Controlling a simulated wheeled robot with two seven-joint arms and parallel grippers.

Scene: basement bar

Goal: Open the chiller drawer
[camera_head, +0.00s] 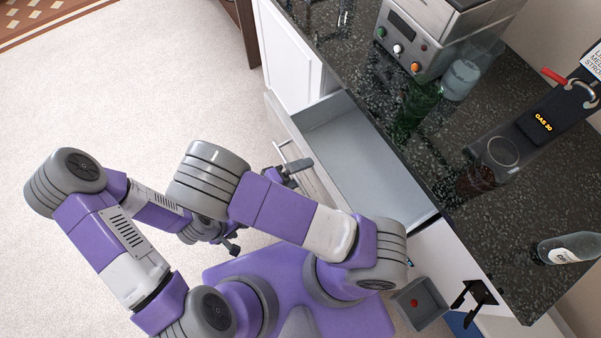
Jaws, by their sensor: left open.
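The chiller drawer (365,155) under the dark counter stands pulled out. Its grey, empty-looking inside shows between the cabinet front and the counter edge. Its pale front and bar handle (281,150) face left, partly hidden by my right arm. My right gripper (296,167) is at the drawer front beside the handle; its fingers are too small and covered to tell whether they hold the bar. My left gripper (233,247) is open, low and left of the drawer, apart from it, and partly hidden behind my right arm.
The speckled counter (345,60) carries a steel machine (410,45), a green glass (411,112), clear glasses (461,78) and a lying bottle (568,248). A white cabinet door (290,60) lies beyond the drawer. A small grey bin (421,303) is at lower right. Pale floor at left is clear.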

